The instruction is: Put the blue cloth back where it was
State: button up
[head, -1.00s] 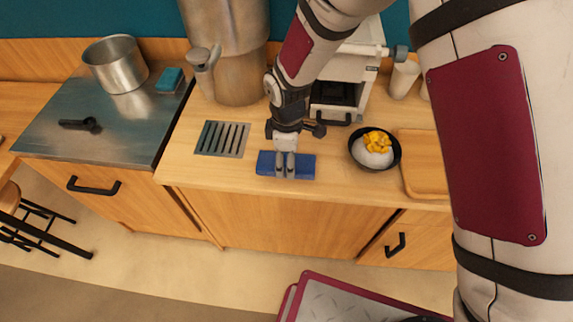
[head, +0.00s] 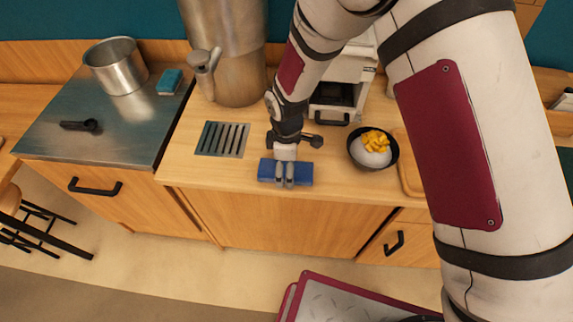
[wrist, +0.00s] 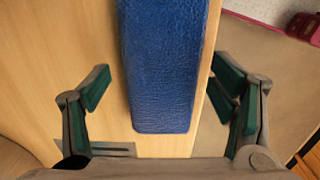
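The blue cloth (head: 302,174) is a flat, thick rectangle at the front edge of the wooden counter, its long side along that edge. In the wrist view the cloth (wrist: 165,65) runs between my gripper's fingers (wrist: 160,90). They stand wide apart, one on each side of it, with a clear gap on the left side. My gripper (head: 285,174) is open directly over the cloth in the head view and hides its middle part.
A slotted drain plate (head: 222,139) lies left of the cloth. A dark bowl (head: 355,157) with yellow-topped white food stands to the right. A teal sponge (head: 169,82) and a metal pot (head: 116,67) are on the steel worktop (head: 110,140) at left. A large metal dispenser stands behind.

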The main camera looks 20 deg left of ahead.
jog(key=shift+r, duration=0.1)
notch_tip(320, 180, up, 12)
jog(key=b, duration=0.2)
dwell(0.4)
jog(key=shift+d+r, duration=0.1)
jog(key=shift+r, duration=0.05)
jog(key=w+d+r+m+t, duration=0.1)
jog(key=d+r+m+t, duration=0.2)
jog(key=d+r+m, duration=1.1)
jog(key=s+d+r+m+t, duration=0.1)
jog(key=s+d+r+m, duration=0.1)
jog(key=d, duration=0.4)
jog(key=s+d+r+m, duration=0.2)
jog(key=s+d+r, duration=0.3)
jog(key=s+d, duration=0.2)
jog(key=s+d+r+m+t, duration=0.1)
jog(key=s+d+r+m, duration=0.1)
jog(key=d, duration=0.5)
jog(key=shift+s+r+m+t, duration=0.3)
jog(key=shift+s+r, duration=0.6)
jog(key=shift+s, duration=0.25)
